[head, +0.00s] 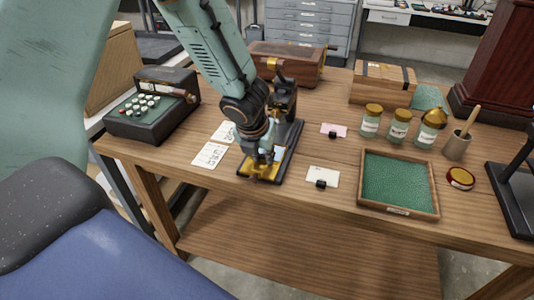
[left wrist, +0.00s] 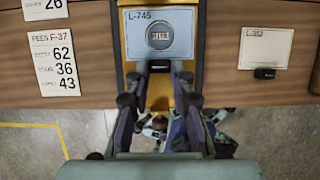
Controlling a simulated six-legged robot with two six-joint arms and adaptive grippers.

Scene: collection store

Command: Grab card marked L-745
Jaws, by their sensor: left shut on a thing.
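The press also shows in the head view (head: 293,137), near the table's front edge. My left gripper (left wrist: 160,80) is shut on the card's dark tab at its near edge. In the head view my left gripper (head: 264,165) is low over the front of the press and hides most of the card. My right gripper is not in view.
Fee sheets (head: 210,154) lie left of the press. Another tabbed card (head: 323,175) lies to its right, and a pink card (head: 333,129) behind that. A green-lined tray (head: 399,211), labelled jars (head: 397,128) and a keyed machine (head: 150,110) stand on the table.

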